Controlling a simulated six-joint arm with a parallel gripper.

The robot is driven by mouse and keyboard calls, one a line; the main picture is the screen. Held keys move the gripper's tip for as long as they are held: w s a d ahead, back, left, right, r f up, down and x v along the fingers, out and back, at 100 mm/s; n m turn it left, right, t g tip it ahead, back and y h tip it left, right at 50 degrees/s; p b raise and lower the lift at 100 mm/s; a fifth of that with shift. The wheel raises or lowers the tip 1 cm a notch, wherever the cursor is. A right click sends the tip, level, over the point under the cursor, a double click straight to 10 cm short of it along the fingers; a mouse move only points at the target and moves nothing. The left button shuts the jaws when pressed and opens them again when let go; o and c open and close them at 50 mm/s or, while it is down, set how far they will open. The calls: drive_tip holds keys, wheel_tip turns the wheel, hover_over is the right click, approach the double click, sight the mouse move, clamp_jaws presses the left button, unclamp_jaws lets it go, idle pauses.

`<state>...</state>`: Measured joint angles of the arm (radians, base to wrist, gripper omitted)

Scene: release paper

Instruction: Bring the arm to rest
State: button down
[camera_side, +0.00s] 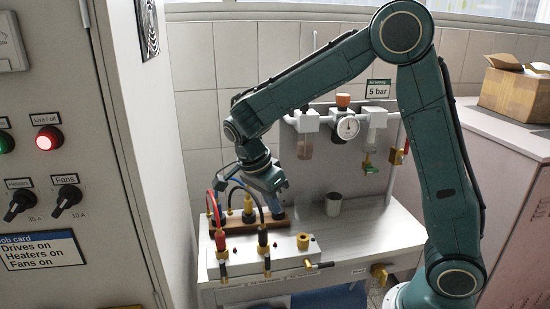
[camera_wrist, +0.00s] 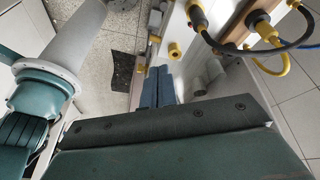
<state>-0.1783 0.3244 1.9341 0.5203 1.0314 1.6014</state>
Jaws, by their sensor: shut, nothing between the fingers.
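My gripper (camera_side: 277,208) is low over the bench in the side view, just behind the white block with valves and beside the wooden rack. Its blue fingers also show in the wrist view (camera_wrist: 158,74), close together with nothing between them. My green arm rises at the right, bends at a high elbow and reaches down to the left. The fingertips are partly hard to make out against the bench fittings in the side view.
A wooden rack (camera_side: 236,224) with cabled plugs and a white valve block (camera_side: 232,264) lie close to the gripper. A dark cup (camera_side: 333,204) stands on the bench (camera_side: 370,228). A gauge (camera_side: 348,127) hangs behind. A control cabinet (camera_side: 60,145) stands left, a cardboard box (camera_side: 512,97) right.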

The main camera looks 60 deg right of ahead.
drive_tip(key=s+a+r+n+t+y, duration=0.1)
drive_tip(key=s+r+n+t, duration=0.2)
drive_tip(key=s+n, duration=0.6)
drive_tip(key=s+r+n+t+y, duration=0.2)
drive_tip(key=s+r+n+t, duration=0.2)
drive_tip(key=s+r+n, duration=0.3)
drive_tip(key=shift+s+a+r+n, duration=0.35)
drive_tip(key=shift+s+n, duration=1.05)
drive_tip(key=shift+n, duration=1.2)
